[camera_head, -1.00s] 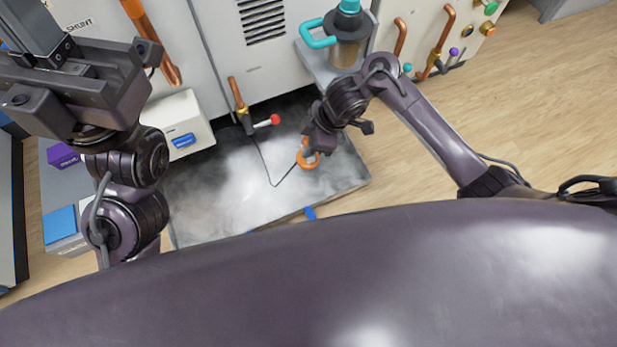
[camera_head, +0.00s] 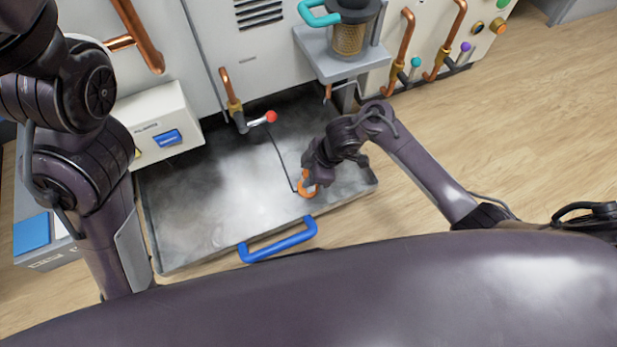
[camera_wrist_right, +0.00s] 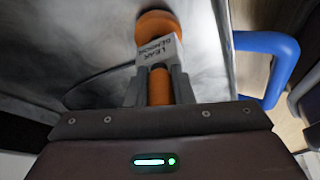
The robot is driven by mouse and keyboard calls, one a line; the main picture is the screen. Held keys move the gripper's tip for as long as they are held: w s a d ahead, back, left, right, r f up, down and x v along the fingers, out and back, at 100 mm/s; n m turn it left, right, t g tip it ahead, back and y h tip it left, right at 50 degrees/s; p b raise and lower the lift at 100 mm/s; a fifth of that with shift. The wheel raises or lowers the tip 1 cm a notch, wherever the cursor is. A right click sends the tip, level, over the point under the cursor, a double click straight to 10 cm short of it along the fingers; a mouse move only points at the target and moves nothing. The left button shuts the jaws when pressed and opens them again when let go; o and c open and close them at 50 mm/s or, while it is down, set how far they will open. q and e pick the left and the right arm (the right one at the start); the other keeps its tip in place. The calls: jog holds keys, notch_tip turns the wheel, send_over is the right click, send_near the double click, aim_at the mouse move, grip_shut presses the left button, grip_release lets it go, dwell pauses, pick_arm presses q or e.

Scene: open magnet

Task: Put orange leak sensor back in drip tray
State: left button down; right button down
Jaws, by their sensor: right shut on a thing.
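The orange leak sensor (camera_head: 307,188) is over the right part of the grey drip tray (camera_head: 190,255) in the head view, with a dark cable running from it. In the right wrist view the leak sensor (camera_wrist_right: 157,24) has a white block lettered "LEAK SENSOR". My right gripper (camera_head: 309,178) is shut on its orange stem, and the fingers (camera_wrist_right: 158,88) flank it. The sensor is low over the tray floor; I cannot tell whether it touches. My left arm is at the left of the head view; its gripper is out of the picture.
A blue handle (camera_head: 278,240) sits at the tray's front edge. A valve with a red-tipped lever (camera_head: 262,119) stands over the tray's back. A white box (camera_head: 158,125) is at the left, and a shelf with a teal-handled canister (camera_head: 348,38) is behind right. Wood floor is clear at right.

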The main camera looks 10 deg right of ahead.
jog(key=shift+f, duration=0.1)
jog(key=shift+f, duration=0.15)
jog(key=c, duration=1.3)
grip_release()
jog(key=shift+o, duration=0.2)
